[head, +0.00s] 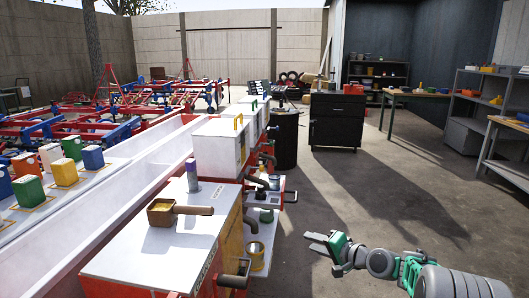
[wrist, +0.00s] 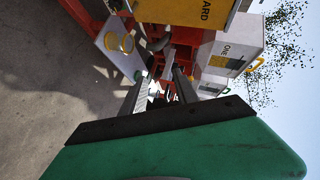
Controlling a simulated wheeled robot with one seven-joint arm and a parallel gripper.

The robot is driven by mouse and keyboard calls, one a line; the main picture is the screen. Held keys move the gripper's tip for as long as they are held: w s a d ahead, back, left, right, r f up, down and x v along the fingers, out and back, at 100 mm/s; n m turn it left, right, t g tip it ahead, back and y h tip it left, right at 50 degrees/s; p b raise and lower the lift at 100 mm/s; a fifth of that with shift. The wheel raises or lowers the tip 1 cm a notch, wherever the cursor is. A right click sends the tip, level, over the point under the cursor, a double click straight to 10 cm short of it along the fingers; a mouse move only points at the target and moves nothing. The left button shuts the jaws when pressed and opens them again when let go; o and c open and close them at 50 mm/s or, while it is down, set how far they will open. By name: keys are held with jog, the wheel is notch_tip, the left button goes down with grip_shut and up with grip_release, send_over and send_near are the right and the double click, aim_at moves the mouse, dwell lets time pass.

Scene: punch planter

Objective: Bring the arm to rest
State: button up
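My gripper (head: 313,243) shows at the lower right of the centre in the head view, held out over the concrete floor. It points left toward the planter (head: 160,235) and is apart from it. My grey and green arm reaches in from the lower right corner. In the wrist view the two dark fingers of my gripper (wrist: 160,84) stand apart with a gap between them. I see nothing held in the gap, and the gripper looks open and empty.
A wooden-handled scoop (head: 176,211) and a purple-capped can (head: 192,176) stand on the near white lid. A yellow cup (head: 256,257) sits on a side shelf of the planter. A black cabinet (head: 337,120) and workbenches stand behind. The floor at right is open.

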jog(key=s+a+r+n+g+h+p, duration=0.2)
jog(key=s+r+n+g+h+p, duration=0.1)
jog(key=s+r+p, duration=0.55)
jog(key=s+a+r+n+g+h+p, duration=0.2)
jog(key=s+r+p, duration=0.55)
jog(key=r, duration=0.25)
jog(key=s+d+r+n+g+h+p, duration=0.1)
jog(key=s+r+p, duration=0.2)
jog(key=s, duration=0.6)
jog(key=s+d+r+n+g+h+p, duration=0.1)
jog(key=s+d+r+g+h+p, duration=0.1)
jog(key=s+r+p, duration=0.2)
jog(key=s+p, duration=0.3)
jog(key=s, duration=0.2)
jog(key=shift+s+d+r+h, duration=0.25)
jog(key=shift+h, duration=0.05)
